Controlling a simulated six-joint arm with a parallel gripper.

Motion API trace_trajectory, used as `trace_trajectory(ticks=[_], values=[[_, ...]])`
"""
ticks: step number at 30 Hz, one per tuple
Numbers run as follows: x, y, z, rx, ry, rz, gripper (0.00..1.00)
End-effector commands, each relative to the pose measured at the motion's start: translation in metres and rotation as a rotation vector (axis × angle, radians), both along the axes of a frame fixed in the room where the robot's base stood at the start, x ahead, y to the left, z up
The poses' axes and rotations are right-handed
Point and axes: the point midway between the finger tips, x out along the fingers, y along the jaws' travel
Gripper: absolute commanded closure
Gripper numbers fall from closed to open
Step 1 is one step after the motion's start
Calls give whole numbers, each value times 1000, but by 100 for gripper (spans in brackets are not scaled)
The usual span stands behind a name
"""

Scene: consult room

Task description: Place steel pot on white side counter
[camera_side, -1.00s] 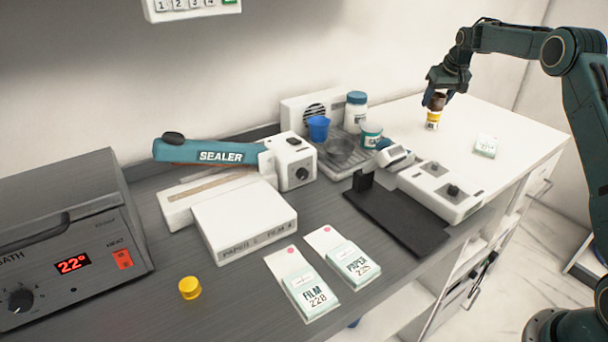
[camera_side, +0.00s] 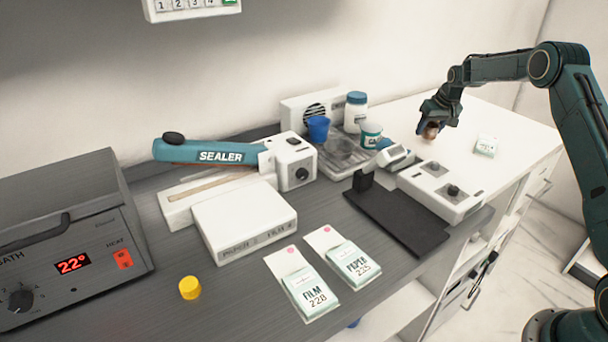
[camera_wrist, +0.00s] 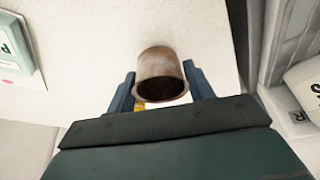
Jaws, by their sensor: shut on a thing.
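My gripper (camera_side: 431,129) is low over the white side counter (camera_side: 510,118) and shut on a brown cylindrical vessel (camera_side: 431,132). In the wrist view, the vessel (camera_wrist: 160,72) sits between the two fingers of my gripper (camera_wrist: 162,88). It is greyish brown on its side and dark at the end facing the camera. A small yellow patch shows beside it. I cannot tell whether it touches the counter or whether it is the steel pot.
A small label card (camera_side: 486,146) lies on the white counter, right of my gripper. A teal-labelled tub (camera_side: 371,134), a blue-capped jar (camera_side: 356,108) and a blue cup (camera_side: 318,128) stand to the left. A white control box (camera_side: 440,190) is in front. The counter's right side is clear.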

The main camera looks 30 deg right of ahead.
Motion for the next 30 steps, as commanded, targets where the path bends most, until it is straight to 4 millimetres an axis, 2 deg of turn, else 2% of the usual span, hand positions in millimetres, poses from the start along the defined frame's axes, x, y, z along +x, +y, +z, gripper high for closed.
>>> trace_trajectory(ticks=[3, 6, 20, 21, 23, 24, 30], values=[[0, 0, -14, 0, 0, 0, 70], [0, 0, -20, 0, 0, 1, 70], [0, 0, -23, -1, -1, 1, 70], [0, 0, -23, -1, -1, 1, 42], [0, 0, -23, -1, -1, 1, 30], [0, 0, -23, -1, -1, 1, 26], [0, 0, -23, 0, 0, 1, 26]])
